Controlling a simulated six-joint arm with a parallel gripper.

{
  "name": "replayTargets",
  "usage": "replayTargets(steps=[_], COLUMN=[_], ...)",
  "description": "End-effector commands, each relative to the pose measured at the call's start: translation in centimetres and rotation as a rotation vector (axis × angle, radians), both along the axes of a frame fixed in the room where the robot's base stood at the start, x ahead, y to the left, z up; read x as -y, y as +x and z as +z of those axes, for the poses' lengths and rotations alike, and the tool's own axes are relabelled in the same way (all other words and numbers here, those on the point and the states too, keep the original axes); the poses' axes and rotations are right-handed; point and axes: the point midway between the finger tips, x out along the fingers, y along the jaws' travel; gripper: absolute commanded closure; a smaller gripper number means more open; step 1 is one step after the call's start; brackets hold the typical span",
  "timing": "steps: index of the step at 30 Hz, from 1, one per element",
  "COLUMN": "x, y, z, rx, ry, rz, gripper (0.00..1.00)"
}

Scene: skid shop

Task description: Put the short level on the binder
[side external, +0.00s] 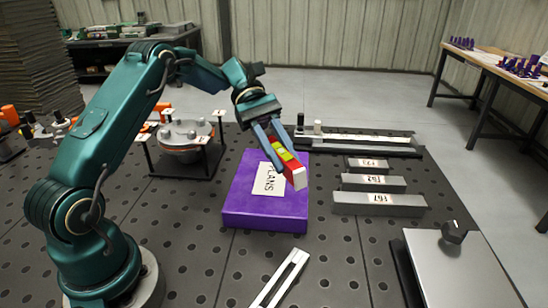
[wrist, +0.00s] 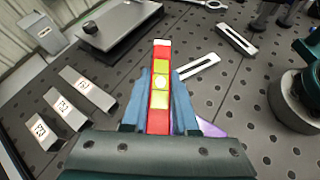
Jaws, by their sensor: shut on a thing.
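My gripper (side external: 277,148) is shut on the short level (side external: 297,176), a red bar with yellow-green parts and a white end. In the wrist view the level (wrist: 160,72) sits between the two blue fingers and points away from the palm. In the side view it is tilted, its white end lower, in front of the purple binder (side external: 245,206) in the picture. The binder lies flat with a white "PLANS" label (side external: 268,181). I cannot tell whether the level touches it. Only a purple corner of the binder (wrist: 212,128) shows in the wrist view.
Several grey numbered blocks (side external: 380,198) lie right of the binder. A slotted pale bar (side external: 281,278) lies in front of it. A flanged part on a stand (side external: 184,140) is behind left. A grey plate with a black knob (side external: 460,268) is at front right.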

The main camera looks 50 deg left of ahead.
Motion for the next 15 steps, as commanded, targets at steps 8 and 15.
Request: replayTargets(steps=[8, 15], x=[-10.8, -16.1], y=[-1.1, -3.0], z=[1.8, 2.6], rx=[-0.069, -0.124], ry=[0.001, -0.009], rz=[0.408, 0.594], gripper=[1.0, 1.0])
